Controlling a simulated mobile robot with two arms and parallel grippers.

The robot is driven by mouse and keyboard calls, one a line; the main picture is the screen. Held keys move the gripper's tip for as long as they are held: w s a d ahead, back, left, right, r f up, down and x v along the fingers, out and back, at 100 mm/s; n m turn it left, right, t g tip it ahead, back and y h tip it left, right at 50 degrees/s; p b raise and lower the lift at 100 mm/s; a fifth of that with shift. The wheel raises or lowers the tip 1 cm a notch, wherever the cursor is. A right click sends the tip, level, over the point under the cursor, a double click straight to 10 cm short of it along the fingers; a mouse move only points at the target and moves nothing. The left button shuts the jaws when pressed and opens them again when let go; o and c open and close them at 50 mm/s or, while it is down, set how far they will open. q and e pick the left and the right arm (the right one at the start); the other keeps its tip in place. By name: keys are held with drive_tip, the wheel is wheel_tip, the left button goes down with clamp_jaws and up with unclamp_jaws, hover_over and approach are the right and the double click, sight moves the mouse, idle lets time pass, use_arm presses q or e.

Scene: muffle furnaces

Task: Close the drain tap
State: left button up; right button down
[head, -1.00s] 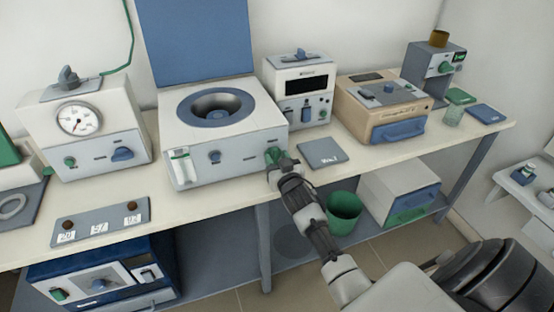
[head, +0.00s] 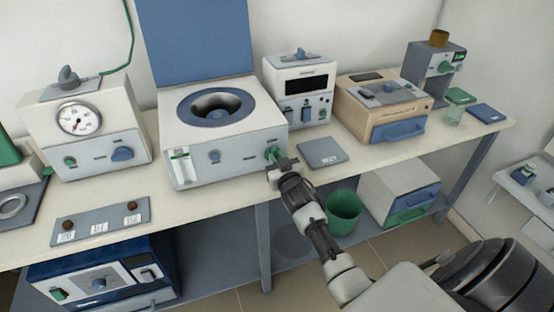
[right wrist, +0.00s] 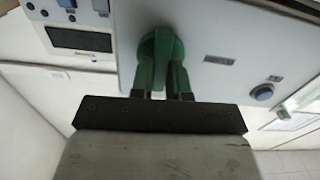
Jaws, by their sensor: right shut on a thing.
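The drain tap is a green knob (head: 272,154) on the right end of the front panel of a white machine (head: 225,158) with a raised blue lid. It also shows as a green tap (right wrist: 157,52) in the right wrist view. My right gripper (head: 276,162) is at the tap. In the wrist view its two dark fingers (right wrist: 165,90) are shut on the tap's green handle. The fingers partly hide the tap in the head view. My left gripper is not in view.
A grey pad (head: 322,153) lies on the bench right of the tap. A white instrument (head: 301,88) and a tan device (head: 382,110) stand behind it. A green bin (head: 343,212) is below the bench. A dial box (head: 85,122) stands at left.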

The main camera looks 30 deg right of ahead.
drive_tip(key=n, duration=0.3)
drive_tip(key=shift+a+f+n, duration=0.1)
drive_tip(key=shift+n, duration=0.3)
drive_tip(key=n+b, duration=0.1)
drive_tip(key=n, duration=0.3)
drive_tip(key=shift+a+f+n, duration=0.1)
drive_tip(key=shift+n, duration=0.2)
drive_tip(key=n, duration=0.4)
drive_tip(key=shift+f+n+b, duration=0.1)
drive_tip(key=shift+n+b, duration=0.2)
drive_tip(key=shift+a+f+n, duration=0.1)
drive_tip(key=shift+n, duration=2)
drive_tip(key=c, duration=1.1)
unclamp_jaws()
drive_tip(key=shift+w, duration=0.1)
drive_tip(key=v, duration=1.1)
drive_tip(key=shift+b, duration=0.45)
drive_tip(key=shift+w, duration=0.1)
